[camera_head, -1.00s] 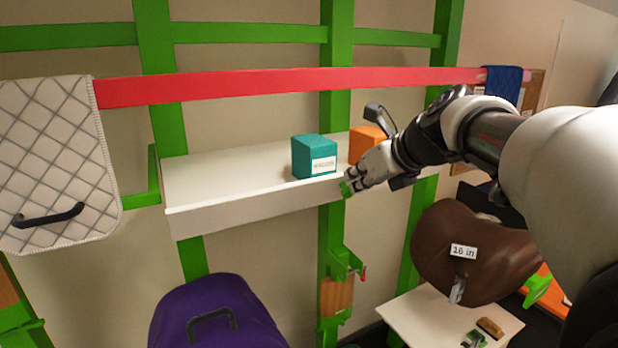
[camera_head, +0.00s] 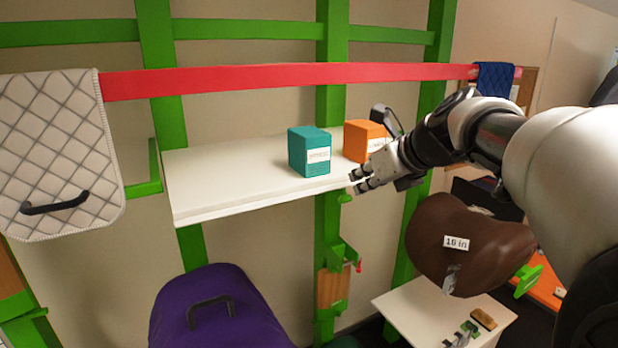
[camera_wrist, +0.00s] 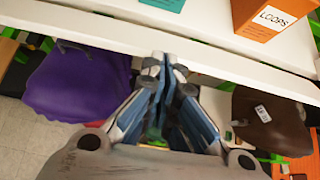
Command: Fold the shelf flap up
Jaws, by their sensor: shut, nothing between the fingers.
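The white shelf (camera_head: 222,180) runs across the green frame. Its front flap (camera_head: 250,205) shows in the head view as a thin strip along the front edge, roughly level with the shelf top. In the wrist view the flap's pale edge (camera_wrist: 225,70) crosses just ahead of my fingertips. My gripper (camera_head: 354,183) is shut and empty at the right part of the shelf's front edge; its closed fingers also show in the wrist view (camera_wrist: 165,65). I cannot tell whether the fingertips touch the flap.
A teal box (camera_head: 309,151) and an orange box (camera_head: 364,140) stand on the shelf. A red bar (camera_head: 270,77) with a quilted white pad (camera_head: 60,150) spans above. Below are a purple saddle (camera_head: 215,310), a brown saddle (camera_head: 465,245) and a white table (camera_head: 405,310).

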